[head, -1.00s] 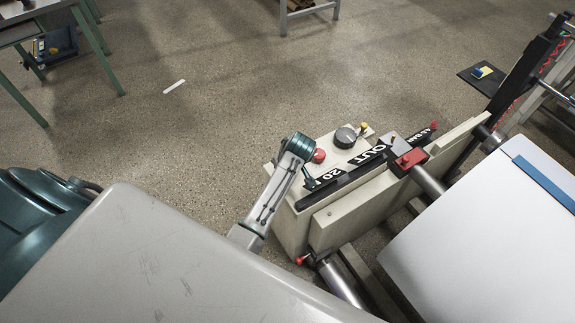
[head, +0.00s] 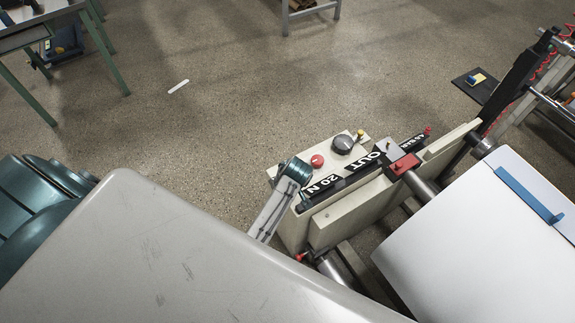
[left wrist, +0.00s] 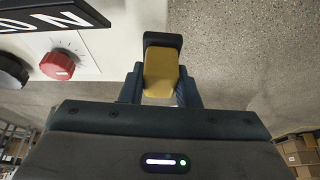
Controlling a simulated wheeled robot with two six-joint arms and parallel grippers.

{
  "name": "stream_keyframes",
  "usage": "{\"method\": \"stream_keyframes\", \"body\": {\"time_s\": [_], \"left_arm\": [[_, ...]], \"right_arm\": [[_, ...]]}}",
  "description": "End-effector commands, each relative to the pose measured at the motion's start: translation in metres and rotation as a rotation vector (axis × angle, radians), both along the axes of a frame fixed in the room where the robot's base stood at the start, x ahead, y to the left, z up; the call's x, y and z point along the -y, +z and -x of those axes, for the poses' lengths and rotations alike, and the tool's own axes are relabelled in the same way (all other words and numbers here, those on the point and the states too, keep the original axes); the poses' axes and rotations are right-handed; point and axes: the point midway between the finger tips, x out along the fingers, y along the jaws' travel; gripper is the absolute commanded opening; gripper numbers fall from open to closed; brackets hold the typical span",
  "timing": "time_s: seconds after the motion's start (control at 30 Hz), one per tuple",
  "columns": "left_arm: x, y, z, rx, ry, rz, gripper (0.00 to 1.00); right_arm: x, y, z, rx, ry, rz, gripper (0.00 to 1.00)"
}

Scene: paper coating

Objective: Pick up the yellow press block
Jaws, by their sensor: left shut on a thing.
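The yellow press block (left wrist: 161,74), with a dark cap at its far end, is between the two fingers of my left gripper (left wrist: 160,88) in the left wrist view. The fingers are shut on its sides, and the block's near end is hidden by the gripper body. In the head view part of my left arm shows beside the machine's control box, but its fingers and the held block cannot be made out there. My right gripper is in neither view.
The machine's control box has a red button (head: 317,161) and a black knob (head: 343,144). A roller and white sheet (head: 470,240) with a blue strip (head: 529,195) lie at right. A dark shelf (head: 463,84) holds a small yellow and blue item (head: 478,79). The floor at upper left is mostly clear.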

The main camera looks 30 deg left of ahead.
Motion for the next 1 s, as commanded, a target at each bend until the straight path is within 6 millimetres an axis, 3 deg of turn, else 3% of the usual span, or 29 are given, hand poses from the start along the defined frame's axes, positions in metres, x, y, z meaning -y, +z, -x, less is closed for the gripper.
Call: {"method": "stream_keyframes", "body": {"time_s": [0.03, 0.1, 0.43, 0.63, 1.0], "left_arm": [[0.004, 0.008, 0.010, -0.002, 0.000, 0.001, 0.04], [0.007, 0.009, 0.024, -0.002, 0.000, 0.001, 0.04], [0.023, 0.010, 0.072, -0.001, 0.000, 0.000, 0.04], [0.027, 0.010, 0.085, 0.002, 0.001, 0.000, 0.04], [0.028, 0.009, 0.087, 0.002, 0.001, 0.000, 0.04]], "right_arm": [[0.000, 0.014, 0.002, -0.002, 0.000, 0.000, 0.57], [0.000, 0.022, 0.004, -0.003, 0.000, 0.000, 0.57], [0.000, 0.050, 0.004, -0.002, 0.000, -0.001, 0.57], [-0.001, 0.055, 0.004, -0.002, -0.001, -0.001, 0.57], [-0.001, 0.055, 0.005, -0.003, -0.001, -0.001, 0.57]]}}
